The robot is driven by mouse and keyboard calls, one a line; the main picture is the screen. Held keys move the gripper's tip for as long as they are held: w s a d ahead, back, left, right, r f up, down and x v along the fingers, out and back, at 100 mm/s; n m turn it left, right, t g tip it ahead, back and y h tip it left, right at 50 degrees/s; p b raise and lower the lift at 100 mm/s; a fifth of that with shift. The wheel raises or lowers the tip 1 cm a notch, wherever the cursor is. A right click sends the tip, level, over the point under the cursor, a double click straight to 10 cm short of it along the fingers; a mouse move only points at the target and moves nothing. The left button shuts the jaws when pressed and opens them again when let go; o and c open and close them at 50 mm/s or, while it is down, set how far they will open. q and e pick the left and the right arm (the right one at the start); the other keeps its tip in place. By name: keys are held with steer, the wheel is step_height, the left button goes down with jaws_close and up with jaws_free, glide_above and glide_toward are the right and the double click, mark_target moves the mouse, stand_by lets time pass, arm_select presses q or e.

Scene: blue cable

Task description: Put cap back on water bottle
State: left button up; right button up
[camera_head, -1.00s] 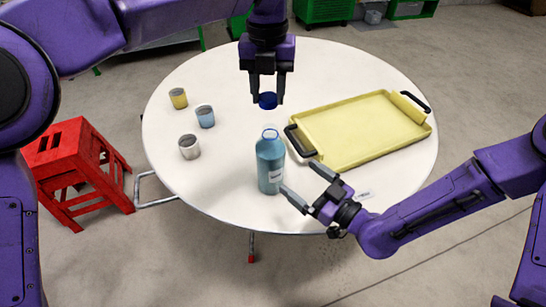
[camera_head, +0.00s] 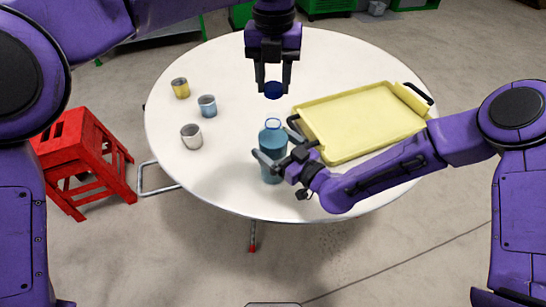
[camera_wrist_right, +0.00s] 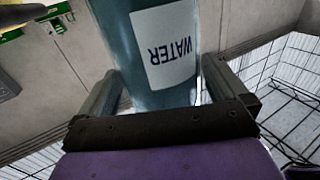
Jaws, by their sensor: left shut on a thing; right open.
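The blue water bottle (camera_head: 273,140) stands upright and uncapped on the round white table. In the right wrist view the bottle (camera_wrist_right: 162,50), with a white WATER label, is between the fingers. My right gripper (camera_head: 272,150) is open around the bottle's body; a gap shows beside the right finger. The dark blue cap (camera_head: 274,90) is held between the fingertips of my left gripper (camera_head: 273,86), which points down. The cap is above the bottle's open mouth and apart from it.
The yellow tray (camera_head: 350,147) with black handles lies on the white table (camera_head: 222,180), right of the bottle. A yellow cup (camera_head: 180,88), a blue cup (camera_head: 207,106) and a white cup (camera_head: 191,137) stand on the left. A red stool (camera_head: 78,150) is left of the table.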

arm_select(q)
steer(key=shift+a, duration=0.1)
arm_select(e)
steer(key=shift+w+a, duration=0.35)
steer(key=shift+a, duration=0.05)
steer(key=c, duration=1.4)
arm_select(q)
steer(key=shift+f, duration=2.5)
steer(key=shift+f, duration=0.9)
steer(key=shift+f, duration=0.5)
